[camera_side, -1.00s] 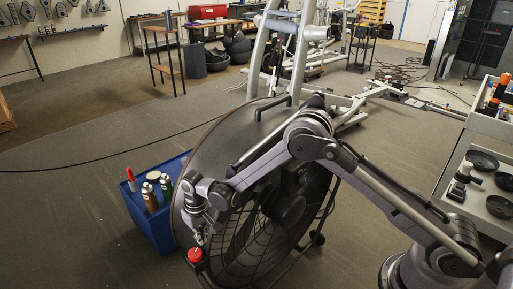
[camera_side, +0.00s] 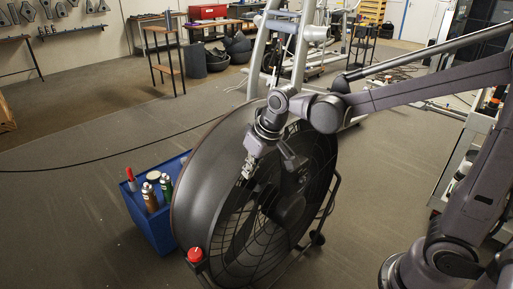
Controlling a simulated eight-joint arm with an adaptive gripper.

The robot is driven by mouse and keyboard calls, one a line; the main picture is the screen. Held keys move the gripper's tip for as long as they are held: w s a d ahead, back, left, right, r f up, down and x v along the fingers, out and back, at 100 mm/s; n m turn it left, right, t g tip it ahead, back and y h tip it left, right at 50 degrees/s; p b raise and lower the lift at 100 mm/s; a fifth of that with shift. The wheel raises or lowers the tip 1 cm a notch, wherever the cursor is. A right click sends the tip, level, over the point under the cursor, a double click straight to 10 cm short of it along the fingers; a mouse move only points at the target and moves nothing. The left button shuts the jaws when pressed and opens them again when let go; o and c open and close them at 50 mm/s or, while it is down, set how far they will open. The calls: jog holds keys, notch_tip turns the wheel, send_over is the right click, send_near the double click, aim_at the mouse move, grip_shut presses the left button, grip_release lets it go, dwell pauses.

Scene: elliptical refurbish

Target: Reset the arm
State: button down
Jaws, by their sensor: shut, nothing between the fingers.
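My arm reaches in from the right of the side view, its forearm raised and its wrist hanging down in front of the upper part of a big black drum fan (camera_side: 190,190). My gripper (camera_side: 246,174) points down before the fan's grille, left of the fan's hub. Its fingers are small here, look closed, and hold nothing. A red knob (camera_side: 195,254) sits at the fan's lower left rim, well below and left of my gripper and apart from it.
A blue box (camera_side: 150,222) with several cans and a red-topped bottle (camera_side: 131,180) stands left of the fan. A grey metal frame (camera_side: 300,65) stands behind it. A shelf cart (camera_side: 462,160) is partly hidden behind my arm. Open floor (camera_side: 70,225) lies at left.

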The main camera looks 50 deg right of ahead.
jog(key=s+d+r+t, duration=0.1)
jog(key=s+d, duration=0.4)
jog(key=s, duration=0.8)
jog(key=shift+s+d+r+t+h, duration=0.15)
jog(key=shift+s+d+t+h, duration=0.15)
jog(key=shift+t, duration=0.6)
